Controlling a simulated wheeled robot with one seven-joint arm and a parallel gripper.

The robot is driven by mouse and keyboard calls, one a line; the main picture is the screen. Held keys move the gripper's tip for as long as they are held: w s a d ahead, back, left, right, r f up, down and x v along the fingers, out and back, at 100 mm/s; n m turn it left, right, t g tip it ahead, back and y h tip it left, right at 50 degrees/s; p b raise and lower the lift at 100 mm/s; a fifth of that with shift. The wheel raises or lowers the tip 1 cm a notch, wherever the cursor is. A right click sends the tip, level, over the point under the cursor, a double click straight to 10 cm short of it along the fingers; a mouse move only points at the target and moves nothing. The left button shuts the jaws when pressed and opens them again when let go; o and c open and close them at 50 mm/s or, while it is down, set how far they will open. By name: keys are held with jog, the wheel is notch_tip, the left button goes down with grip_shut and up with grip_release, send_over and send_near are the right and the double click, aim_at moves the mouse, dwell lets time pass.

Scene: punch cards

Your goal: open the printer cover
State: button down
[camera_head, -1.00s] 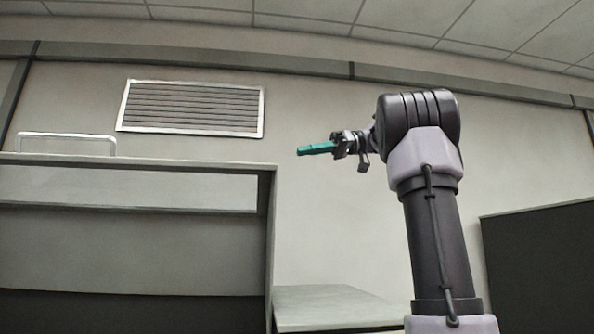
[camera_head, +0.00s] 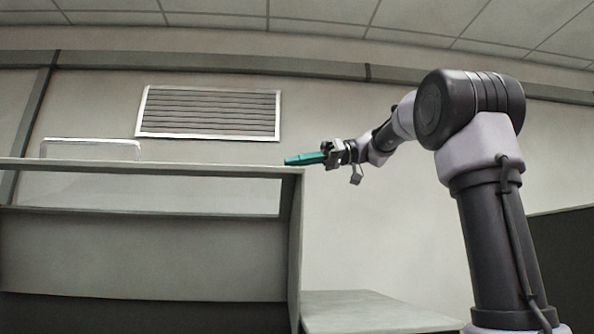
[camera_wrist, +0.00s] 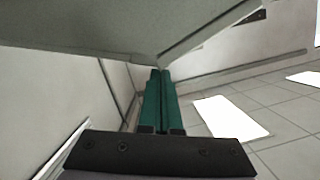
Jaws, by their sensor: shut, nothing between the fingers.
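My gripper (camera_head: 286,161) has green fingers, shut with nothing between them. In the head view it points left, its tips just above the right end of the grey cabinet top in the picture. The wrist view shows the shut fingers (camera_wrist: 159,72) with their tips at the edge of a large grey surface (camera_wrist: 110,30); contact cannot be told. I cannot make out a printer cover for certain. A pale, rounded, see-through frame (camera_head: 90,143) stands at the left behind the cabinet's top edge; whether it belongs to the printer I cannot tell.
The grey cabinet (camera_head: 150,255) with an open upper slot fills the left. A low light surface (camera_head: 365,312) lies to its right. A dark panel (camera_head: 568,260) stands at the far right. A vent (camera_head: 208,113) is on the back wall. Space above the cabinet looks clear.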

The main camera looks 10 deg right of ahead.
aim_at(300, 189)
jog(key=shift+s+d+f, duration=0.1)
jog(key=shift+s+f, duration=0.15)
jog(key=shift+f, duration=0.35)
jog(key=shift+s+f, duration=0.2)
jog(key=shift+f, duration=0.4)
jog(key=shift+s+f, duration=0.1)
jog(key=shift+n+t, duration=0.4)
jog(key=shift+n, duration=0.5)
jog(key=s+f, duration=0.5)
jog(key=f, duration=0.1)
jog(key=shift+s+a+f, duration=0.15)
jog(key=shift+s+a, duration=0.1)
jog(key=shift+s, duration=0.15)
